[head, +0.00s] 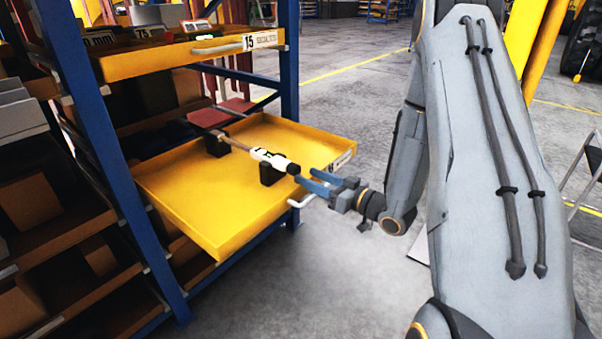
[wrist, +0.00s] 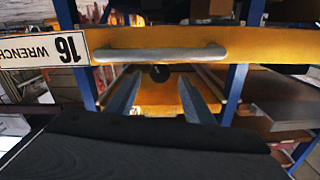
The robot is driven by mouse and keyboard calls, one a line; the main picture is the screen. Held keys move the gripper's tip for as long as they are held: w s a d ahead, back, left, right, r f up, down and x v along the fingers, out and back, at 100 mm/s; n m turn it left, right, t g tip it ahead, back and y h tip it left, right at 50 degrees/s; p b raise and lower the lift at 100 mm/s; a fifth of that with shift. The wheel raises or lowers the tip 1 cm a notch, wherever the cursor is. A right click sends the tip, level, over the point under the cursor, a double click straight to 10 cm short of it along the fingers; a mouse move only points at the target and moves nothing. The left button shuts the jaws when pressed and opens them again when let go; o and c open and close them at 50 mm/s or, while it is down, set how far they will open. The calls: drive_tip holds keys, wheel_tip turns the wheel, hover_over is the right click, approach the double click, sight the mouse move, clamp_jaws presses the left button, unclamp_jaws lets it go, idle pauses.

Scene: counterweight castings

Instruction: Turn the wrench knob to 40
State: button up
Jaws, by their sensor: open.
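The wrench (head: 262,155) lies across two black supports in an open yellow drawer (head: 205,215). Its body is dark with a white section, and its black knob (head: 293,169) points toward my gripper. In the wrist view the knob (wrist: 160,73) is a dark round end beyond the drawer handle, centred between my fingers. My gripper (head: 304,176) has two blue fingers, open and empty, with tips just short of the knob at the drawer's front right edge. The fingers also show in the wrist view (wrist: 160,85). The scale and its reading are too small to read.
The drawer's front has a white handle (head: 306,200) close beneath my gripper and a label (wrist: 45,50) reading 16 WRENCH. A shelf tray labelled 15 (head: 180,58) is above. Blue rack posts (head: 289,60) stand beside the drawer.

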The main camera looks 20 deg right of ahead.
sight(298, 171)
drive_tip(key=shift+x, duration=2.3)
drive_tip(key=c, duration=1.1)
drive_tip(key=shift+o, duration=0.2)
